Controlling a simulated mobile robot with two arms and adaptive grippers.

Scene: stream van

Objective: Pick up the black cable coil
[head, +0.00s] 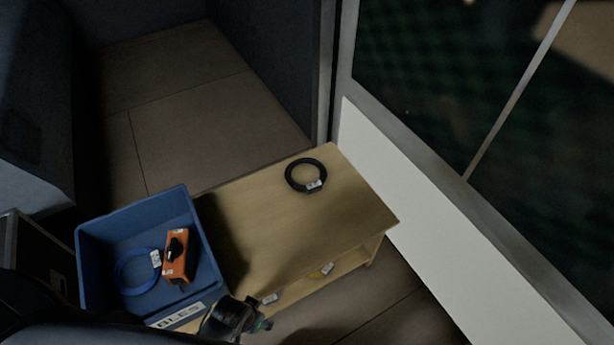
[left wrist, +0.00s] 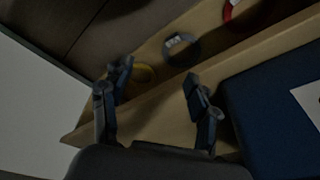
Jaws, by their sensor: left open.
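The black cable coil (head: 292,182) lies flat on the top of a wooden bench (head: 268,226), toward its back right, with a small white tag on its front side. My left gripper (head: 262,323) is at the bottom of the head view, in front of the bench and beside the blue crate, well apart from the coil. In the left wrist view my left gripper (left wrist: 157,88) is open with nothing between its fingers. I cannot make out the bench-top coil in the left wrist view. My right gripper is not in view.
A blue crate (head: 92,262) at the bench's left holds a blue coil (head: 122,281) and an orange box (head: 176,264). A lower shelf bears a yellow coil (left wrist: 146,73), a dark grey coil (left wrist: 168,57) and a red coil (left wrist: 228,14). A white wall panel (head: 420,210) stands right.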

